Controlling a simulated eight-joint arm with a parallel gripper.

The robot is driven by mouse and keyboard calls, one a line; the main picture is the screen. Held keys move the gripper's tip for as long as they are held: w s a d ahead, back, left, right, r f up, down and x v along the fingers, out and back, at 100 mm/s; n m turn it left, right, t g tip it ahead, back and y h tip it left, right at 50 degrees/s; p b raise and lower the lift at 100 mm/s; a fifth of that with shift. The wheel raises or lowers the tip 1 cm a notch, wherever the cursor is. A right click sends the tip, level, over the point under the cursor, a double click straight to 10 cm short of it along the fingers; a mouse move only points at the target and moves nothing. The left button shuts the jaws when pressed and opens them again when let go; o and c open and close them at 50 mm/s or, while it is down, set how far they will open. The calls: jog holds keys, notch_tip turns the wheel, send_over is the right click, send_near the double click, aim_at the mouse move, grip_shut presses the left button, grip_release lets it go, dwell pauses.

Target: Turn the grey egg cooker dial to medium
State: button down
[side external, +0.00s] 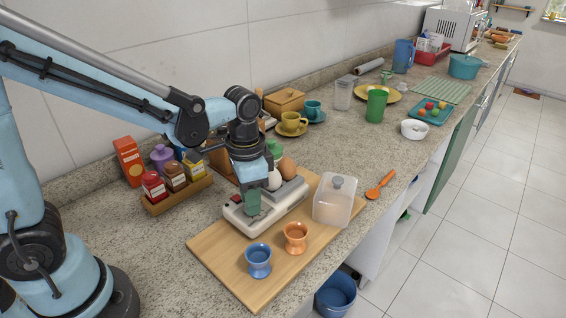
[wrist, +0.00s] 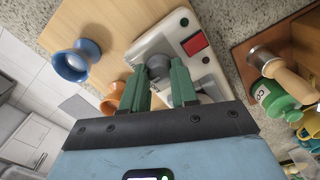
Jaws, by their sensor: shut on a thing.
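In the side view the fingers hide the dial. I cannot read the dial's setting or its marks.
A blue egg cup (side external: 258,260) and an orange egg cup (side external: 295,237) stand in front of the cooker on the board. A clear cover (side external: 336,203) stands to its right. A spice rack (side external: 178,194) stands to the left. An orange spoon (side external: 380,185) lies near the counter edge.

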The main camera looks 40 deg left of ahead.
jog(key=c, duration=0.9)
grip_release()
jog(key=shift+o, duration=0.2)
notch_tip(320, 180, up, 12)
jog(key=s+a+f+n+t, duration=0.4)
jog(key=a+f+n+t, duration=0.1)
jog(key=t, duration=0.2)
